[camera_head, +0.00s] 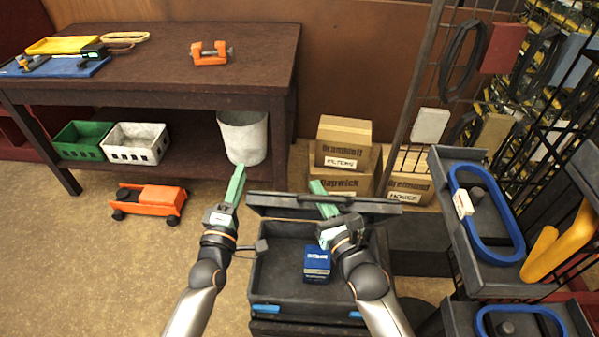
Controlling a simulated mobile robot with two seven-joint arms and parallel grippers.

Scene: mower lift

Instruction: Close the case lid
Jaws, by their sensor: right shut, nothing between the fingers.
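The dark grey case (272,283) stands in the lower middle with blue latches on its front. Its lid (272,201) is open, seen nearly edge-on at the case's rear. A small blue box (317,262) is inside the case. My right gripper (319,188) is shut and empty, with its green fingers crossing in front of the lid; whether they touch it is unclear. My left gripper (240,170) is beside the lid's left end, pointing away from me. Its fingers overlap in this view, so its opening does not show.
A brown workbench (150,75) with a white bucket (242,136) stands behind left. Cardboard boxes (343,140) are behind the lid. Dark racks with a blue hose (487,210) crowd the right. The left floor is free around an orange mower (150,200).

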